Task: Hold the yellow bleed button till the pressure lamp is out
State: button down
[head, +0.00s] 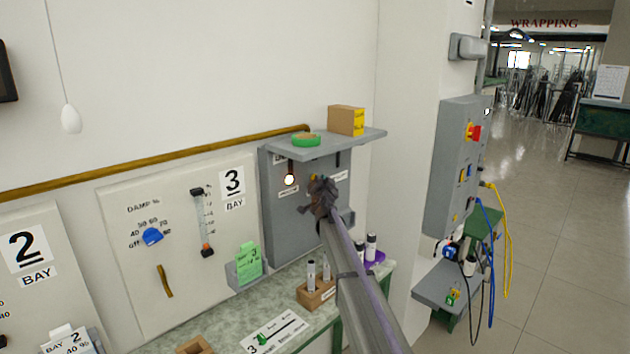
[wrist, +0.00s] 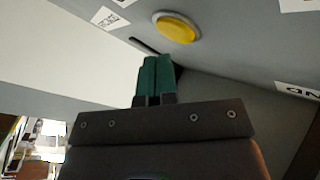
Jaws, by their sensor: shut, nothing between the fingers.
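The yellow bleed button (wrist: 178,27) is a round yellow cap in a pale ring on the grey panel (head: 281,217). In the head view, only a bit of yellow (head: 314,177) shows beside my gripper. The pressure lamp (head: 290,180) glows warm white-orange on the same panel, left of the button. My gripper (head: 322,187) is in front of the panel, close to the button. In the wrist view, its dark green fingers (wrist: 155,76) are shut together and empty, with their tips just below the button in the picture. I cannot tell how deep the gap to the button is.
A grey shelf (head: 330,144) juts out above the panel, bearing a green round dish (head: 305,140) and a cardboard box (head: 346,120). Below, a bench (head: 222,327) holds a wooden block (head: 316,293) with rods. A grey switch box (head: 458,165) stands to the right.

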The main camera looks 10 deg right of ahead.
jog(key=shift+w+a, duration=0.25)
jog(key=shift+w, duration=0.1)
jog(key=shift+w+a, duration=0.25)
dwell(2.1)
jog(key=shift+s, duration=0.1)
dwell(1.2)
jog(key=shift+s+d, duration=0.45)
jog(key=shift+s, duration=0.05)
jog(key=s+d, duration=0.1)
jog(key=s, duration=0.1)
jog(key=s+d, duration=0.2)
jog(key=shift+d, duration=0.1)
dwell(0.3)
